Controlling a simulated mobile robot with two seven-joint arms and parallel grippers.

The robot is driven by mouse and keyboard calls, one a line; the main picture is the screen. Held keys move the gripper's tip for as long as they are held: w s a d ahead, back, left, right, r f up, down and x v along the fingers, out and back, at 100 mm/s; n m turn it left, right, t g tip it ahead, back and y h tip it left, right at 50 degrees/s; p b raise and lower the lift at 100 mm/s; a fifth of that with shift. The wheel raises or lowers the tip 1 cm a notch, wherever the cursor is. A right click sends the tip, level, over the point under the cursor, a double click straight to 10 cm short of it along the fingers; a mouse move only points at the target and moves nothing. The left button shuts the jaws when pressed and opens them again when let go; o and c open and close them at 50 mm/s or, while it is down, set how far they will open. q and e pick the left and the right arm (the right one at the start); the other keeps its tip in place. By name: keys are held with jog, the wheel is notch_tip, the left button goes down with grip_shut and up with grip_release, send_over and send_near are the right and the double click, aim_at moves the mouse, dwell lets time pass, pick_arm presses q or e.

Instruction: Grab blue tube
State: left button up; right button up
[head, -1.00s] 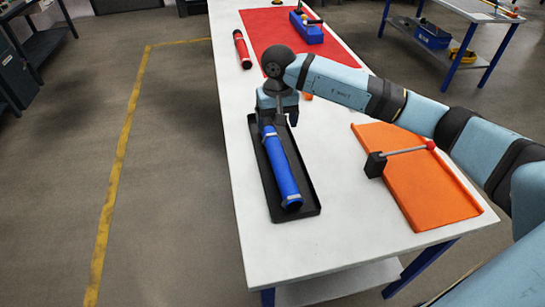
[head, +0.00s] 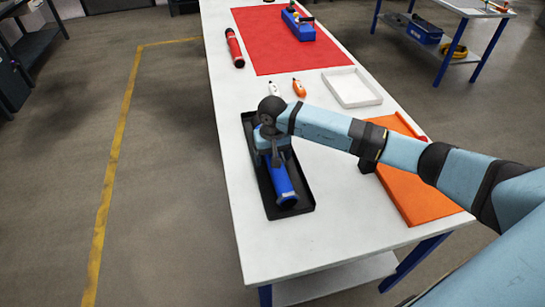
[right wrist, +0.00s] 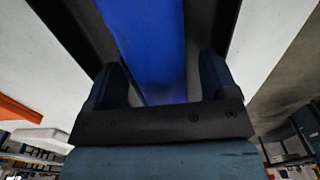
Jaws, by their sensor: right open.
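The blue tube (head: 281,183) lies lengthwise in a black tray (head: 307,209) on the white table. My right gripper (head: 274,160) is over the far half of the tube, pointing down, and hides part of it. In the right wrist view the gripper (right wrist: 165,85) is open, with one finger on each side of the blue tube (right wrist: 150,45). I cannot tell whether the fingers touch the tube. My left gripper is not in view.
An orange tray (head: 425,200) lies to the right under my right arm. A white tray (head: 352,88), small white and orange items (head: 299,88), a red tube (head: 235,48) and a red mat (head: 275,45) with a blue box (head: 298,27) are farther back.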

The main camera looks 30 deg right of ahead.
jog(key=shift+f, duration=0.2)
jog(key=c, duration=1)
jog(key=shift+c, duration=1)
jog(key=shift+r, duration=0.15)
